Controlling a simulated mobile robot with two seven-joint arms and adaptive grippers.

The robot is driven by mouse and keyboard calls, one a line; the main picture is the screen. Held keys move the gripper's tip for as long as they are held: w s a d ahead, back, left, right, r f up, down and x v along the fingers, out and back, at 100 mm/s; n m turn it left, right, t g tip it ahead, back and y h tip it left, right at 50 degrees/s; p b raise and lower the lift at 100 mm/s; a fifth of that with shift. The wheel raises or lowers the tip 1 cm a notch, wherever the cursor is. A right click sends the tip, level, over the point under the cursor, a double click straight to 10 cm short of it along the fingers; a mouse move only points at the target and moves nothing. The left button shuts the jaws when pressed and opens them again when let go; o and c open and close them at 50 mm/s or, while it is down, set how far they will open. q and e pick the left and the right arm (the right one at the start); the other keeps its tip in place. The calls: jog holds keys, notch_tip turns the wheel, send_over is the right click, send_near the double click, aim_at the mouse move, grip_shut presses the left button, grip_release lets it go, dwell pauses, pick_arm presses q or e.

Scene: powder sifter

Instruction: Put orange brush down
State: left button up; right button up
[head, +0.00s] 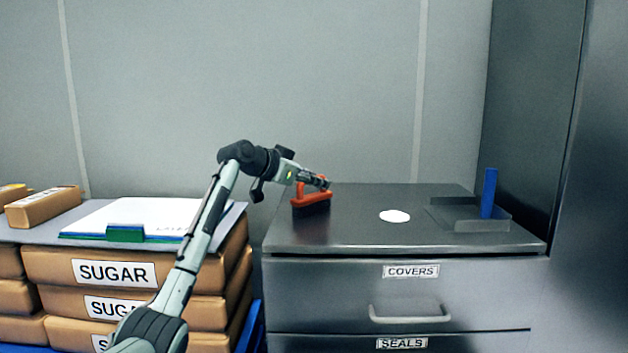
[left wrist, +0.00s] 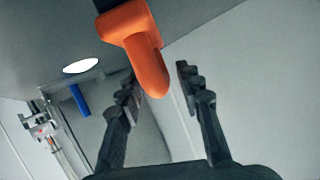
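The orange brush (head: 312,198) stands upright, dark bristles down, on the left part of the dark metal cabinet top (head: 350,232). My left gripper (head: 322,183) is at the brush's orange handle in the head view, and overlaps it there. In the left wrist view the two fingers of my left gripper (left wrist: 158,80) are spread apart. The end of the orange handle (left wrist: 143,50) reaches between them, with a clear gap to the right finger. Whether the left finger touches the handle, I cannot tell. My right gripper is not in view.
A white round patch (head: 394,216) lies mid-cabinet. A metal dustpan (head: 482,226) with a blue upright handle (head: 489,193) stands at the right. Left of the cabinet, stacked SUGAR packs (head: 60,268) carry a clipboard (head: 130,218). The cabinet front between brush and dustpan is clear.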

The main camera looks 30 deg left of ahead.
pick_arm(q)
jog(key=b+v, duration=0.1)
jog(key=v, duration=1.1)
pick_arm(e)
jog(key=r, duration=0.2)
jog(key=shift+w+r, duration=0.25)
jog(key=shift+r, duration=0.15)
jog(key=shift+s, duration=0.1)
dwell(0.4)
